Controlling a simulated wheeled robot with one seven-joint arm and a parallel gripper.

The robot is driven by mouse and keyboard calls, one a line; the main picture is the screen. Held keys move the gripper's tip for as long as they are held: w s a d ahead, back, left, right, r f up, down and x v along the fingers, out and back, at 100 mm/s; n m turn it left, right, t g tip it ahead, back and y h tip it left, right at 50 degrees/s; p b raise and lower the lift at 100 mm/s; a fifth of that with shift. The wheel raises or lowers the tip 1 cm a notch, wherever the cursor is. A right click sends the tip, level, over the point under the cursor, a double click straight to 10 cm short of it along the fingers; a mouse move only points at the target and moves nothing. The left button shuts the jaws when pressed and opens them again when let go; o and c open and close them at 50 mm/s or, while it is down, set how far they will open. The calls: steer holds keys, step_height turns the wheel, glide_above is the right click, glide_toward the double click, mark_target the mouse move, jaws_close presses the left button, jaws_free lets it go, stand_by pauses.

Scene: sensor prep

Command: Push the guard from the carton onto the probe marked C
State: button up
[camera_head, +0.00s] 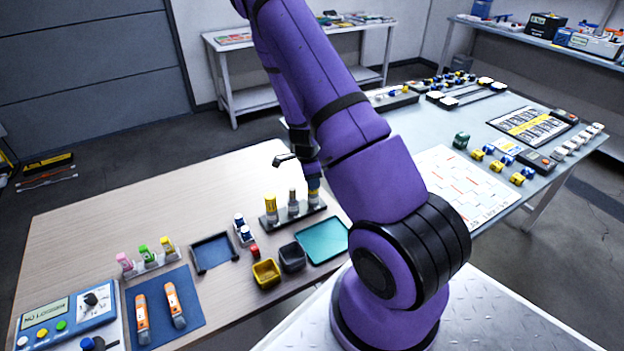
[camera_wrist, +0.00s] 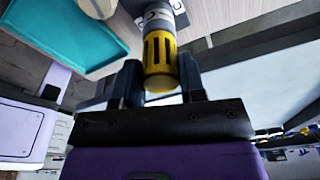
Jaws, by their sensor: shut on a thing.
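My gripper (camera_wrist: 160,85) is shut on the yellow slotted guard (camera_wrist: 160,62), which sits between its two fingers in the wrist view. A grey probe (camera_wrist: 172,8) with a pale label that looks like a C runs out of the guard's far end, in line with it. How deep the probe sits in the guard is hidden. In the head view the guard (camera_head: 313,191) is at the right end of the black probe stand (camera_head: 284,218). A bare grey probe (camera_head: 293,203) stands in the middle, and a yellow-topped one (camera_head: 271,207) at the left.
A yellow open box (camera_head: 266,273) and a dark open box (camera_head: 292,256) stand in front of the stand, with a teal tray (camera_head: 322,241) beside them. I cannot tell which is the carton. The wooden table (camera_head: 150,205) is clear at the back left.

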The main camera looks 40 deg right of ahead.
steer(key=shift+c, duration=0.4)
steer(key=o, duration=1.3)
steer(key=shift+r, duration=0.6)
steer(key=shift+r, duration=2.95)
